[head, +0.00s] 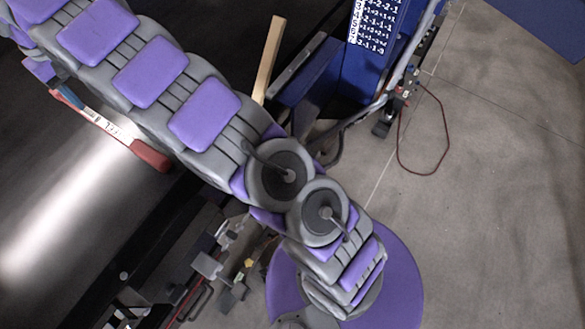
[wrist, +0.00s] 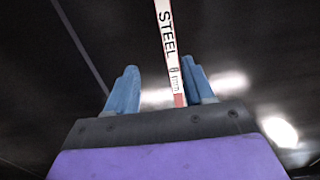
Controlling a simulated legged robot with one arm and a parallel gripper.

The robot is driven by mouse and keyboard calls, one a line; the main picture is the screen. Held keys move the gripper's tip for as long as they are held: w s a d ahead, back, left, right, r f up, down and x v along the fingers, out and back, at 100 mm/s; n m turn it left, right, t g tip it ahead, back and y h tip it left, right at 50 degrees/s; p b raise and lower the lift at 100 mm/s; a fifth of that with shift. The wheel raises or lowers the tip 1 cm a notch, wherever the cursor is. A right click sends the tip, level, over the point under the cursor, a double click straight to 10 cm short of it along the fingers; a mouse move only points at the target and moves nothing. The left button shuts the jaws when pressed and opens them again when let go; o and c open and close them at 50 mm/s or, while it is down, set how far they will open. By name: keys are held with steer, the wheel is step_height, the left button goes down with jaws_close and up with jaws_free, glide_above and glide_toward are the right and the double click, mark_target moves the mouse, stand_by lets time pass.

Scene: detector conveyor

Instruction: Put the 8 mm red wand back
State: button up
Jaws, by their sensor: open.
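The wand (head: 118,130) has a white label and a red end, and lies over the dark belt at the left in the head view. In the wrist view its white label (wrist: 167,35) reads STEEL and what looks like 8 mm, with red along the edges. My gripper (wrist: 160,67) has blue fingers, one on each side of the wand. The fingers are open, with a gap on the left side. In the head view the blue fingertips (head: 69,97) are at the wand's upper left end. The wand's near end is hidden behind the gripper's body.
The dark conveyor belt (head: 40,200) fills the left side. A pale wooden stick (head: 268,60) stands near a blue cabinet (head: 362,75) with a number chart. Metal parts (head: 215,268) crowd the lower middle. A red cable (head: 403,165) loops on the open grey floor at right.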

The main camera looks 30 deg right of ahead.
steer(key=s+d+r+m, duration=0.2)
steer(key=s+d, duration=0.4)
steer(key=d, duration=0.5)
steer(key=s+d+r+m, duration=0.2)
steer(key=s+d, duration=0.4)
steer(key=d, duration=0.5)
steer(key=s+d+f, duration=0.3)
steer(key=s, duration=0.6)
steer(key=s+d+f+m+g, duration=0.1)
steer(key=s+d+f, duration=0.2)
steer(key=s, duration=0.6)
steer(key=s+d+f+m, duration=0.1)
steer(key=s+d+f, duration=0.2)
steer(key=s, duration=0.6)
steer(key=shift+s+d+f+g, duration=0.15)
steer(key=shift+d+f+g, duration=0.2)
steer(key=shift+d, duration=0.6)
step_height(320, 180, down, 8)
steer(key=b, duration=0.8)
steer(key=shift+f, duration=0.25)
